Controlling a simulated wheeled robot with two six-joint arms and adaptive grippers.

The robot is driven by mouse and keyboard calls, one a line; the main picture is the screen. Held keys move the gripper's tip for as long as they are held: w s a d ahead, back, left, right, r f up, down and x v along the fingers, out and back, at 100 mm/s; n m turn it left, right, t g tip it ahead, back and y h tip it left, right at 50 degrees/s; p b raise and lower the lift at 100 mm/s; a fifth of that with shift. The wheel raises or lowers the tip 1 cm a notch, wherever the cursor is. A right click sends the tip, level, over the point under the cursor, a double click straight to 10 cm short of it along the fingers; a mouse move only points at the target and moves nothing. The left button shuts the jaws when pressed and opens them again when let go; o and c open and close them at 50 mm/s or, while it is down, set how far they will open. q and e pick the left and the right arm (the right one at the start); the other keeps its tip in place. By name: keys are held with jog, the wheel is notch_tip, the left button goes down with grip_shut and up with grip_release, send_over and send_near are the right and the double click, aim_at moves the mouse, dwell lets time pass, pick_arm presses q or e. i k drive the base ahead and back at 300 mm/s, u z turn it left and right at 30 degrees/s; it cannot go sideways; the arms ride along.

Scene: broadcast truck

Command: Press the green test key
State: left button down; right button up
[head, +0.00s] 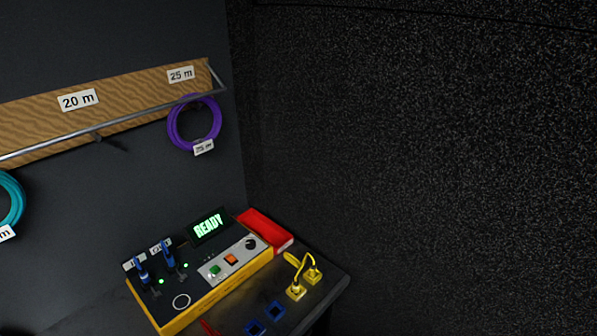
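The green test key (215,270) is a small green button on the light grey strip of a yellow-sided tester (219,290) in the lower middle of the head view. An orange key (231,259) and a black knob (250,243) sit to its right on the same strip. Neither of my grippers shows in this view.
A red tray (265,230) lies behind the tester. Yellow connectors with a short cable (296,292) and blue pieces (275,310) lie on the dark bench (325,283), right of the tester. A purple cable coil (193,123) and a teal coil (10,199) hang from the wall rail.

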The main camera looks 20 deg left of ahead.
aim_at(215, 270)
jog(key=u, duration=0.45)
jog(key=k, duration=0.4)
jog(key=u, duration=0.6)
jog(key=i, duration=0.5)
jog(key=u, duration=0.05)
